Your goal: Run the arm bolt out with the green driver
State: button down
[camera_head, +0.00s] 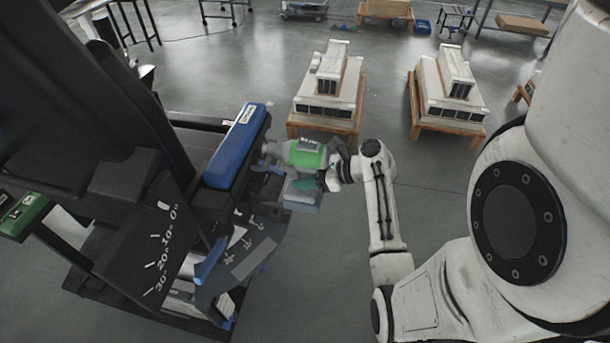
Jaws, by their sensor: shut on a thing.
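My gripper (330,178) is shut on the green driver (307,153), which has a grey body with a dark label on top. The driver lies roughly level, with its nose pointing left at the end of the blue arm (232,150) on the dark lift column. The nose is close to the blue arm's right side; I cannot tell whether it touches. The arm bolt cannot be made out and may be hidden behind the driver's nose. A grey-blue block under the driver, near its handle, looks like its battery.
The dark column with an angle scale (158,240) fills the left. Two wooden stands with white model blocks (330,85) (450,90) stand behind the driver. A green part (25,214) sits at the far left. The grey floor between is open.

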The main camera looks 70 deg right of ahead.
jog(key=shift+w+r, duration=0.15)
jog(key=shift+w, duration=0.25)
dwell(0.4)
jog(key=shift+w+r+p, duration=0.2)
jog(key=shift+r+p, duration=0.1)
jog(key=shift+p, duration=0.6)
dwell(0.8)
jog(key=shift+s+p, duration=0.25)
jog(key=shift+p, duration=0.3)
dwell(0.6)
jog(key=shift+s, duration=0.2)
jog(key=shift+s+d+f+p, duration=0.15)
jog(key=shift+s+p, duration=0.35)
jog(key=shift+s, duration=0.7)
jog(key=shift+s+d+f+p, duration=0.15)
jog(key=shift+s+p, duration=0.3)
jog(key=shift+s, duration=0.75)
jog(key=shift+a, duration=0.1)
